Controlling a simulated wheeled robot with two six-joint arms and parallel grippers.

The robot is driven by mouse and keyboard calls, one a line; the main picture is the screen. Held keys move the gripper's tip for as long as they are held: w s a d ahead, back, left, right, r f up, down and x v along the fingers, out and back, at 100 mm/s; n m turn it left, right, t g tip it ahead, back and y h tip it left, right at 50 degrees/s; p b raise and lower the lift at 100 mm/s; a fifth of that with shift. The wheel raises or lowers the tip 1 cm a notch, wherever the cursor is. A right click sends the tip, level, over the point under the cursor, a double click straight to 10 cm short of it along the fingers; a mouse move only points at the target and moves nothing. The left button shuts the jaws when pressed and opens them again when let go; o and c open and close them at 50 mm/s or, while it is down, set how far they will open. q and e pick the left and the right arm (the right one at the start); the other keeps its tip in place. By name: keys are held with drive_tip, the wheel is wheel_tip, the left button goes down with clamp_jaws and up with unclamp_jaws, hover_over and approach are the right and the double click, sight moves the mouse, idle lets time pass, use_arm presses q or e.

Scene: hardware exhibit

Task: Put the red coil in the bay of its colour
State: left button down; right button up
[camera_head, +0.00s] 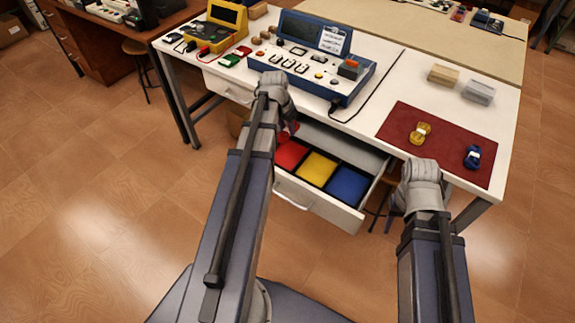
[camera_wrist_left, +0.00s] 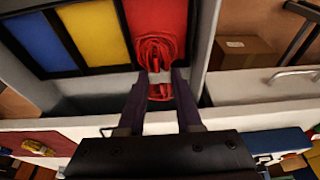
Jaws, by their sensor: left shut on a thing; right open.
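The red coil (camera_head: 291,128) shows only in part beside my left wrist in the head view. In the left wrist view, the red coil (camera_wrist_left: 158,50) is between the fingers of my left gripper (camera_wrist_left: 157,82), which is shut on its pale band. The coil hangs over the drawer's red bay (camera_wrist_left: 172,14), near its front end. The red bay (camera_head: 289,155) is the leftmost in the head view, beside the yellow bay (camera_head: 316,169) and the blue bay (camera_head: 347,184). My right gripper (camera_head: 410,200) is open, right of the drawer; its fingertips are mostly hidden.
The open drawer (camera_head: 320,208) juts from the white workbench (camera_head: 390,85). A yellow coil (camera_head: 420,133) and a blue coil (camera_head: 472,157) lie on a dark red mat (camera_head: 400,123). A blue instrument panel (camera_head: 310,65) stands behind the drawer. A stool stands right of the drawer.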

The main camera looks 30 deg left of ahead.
sight(283, 136)
use_arm(q)
drive_tip(key=shift+f+b, duration=5)
drive_tip(key=shift+f, duration=0.5)
use_arm(e)
wheel_tip(283, 136, down, 11)
use_arm(q)
drive_tip(key=shift+f, duration=0.1)
use_arm(e)
drive_tip(key=shift+f, duration=0.1)
use_arm(q)
drive_tip(key=shift+f, duration=0.15)
drive_tip(key=c, duration=0.6)
unclamp_jaws()
drive_tip(key=p+v, duration=1.1)
drive_tip(key=v, duration=0.1)
drive_tip(key=shift+r+p, duration=0.3)
drive_tip(key=shift+p, duration=0.05)
use_arm(e)
wheel_tip(283, 136, up, 12)
drive_tip(key=shift+f, duration=0.1)
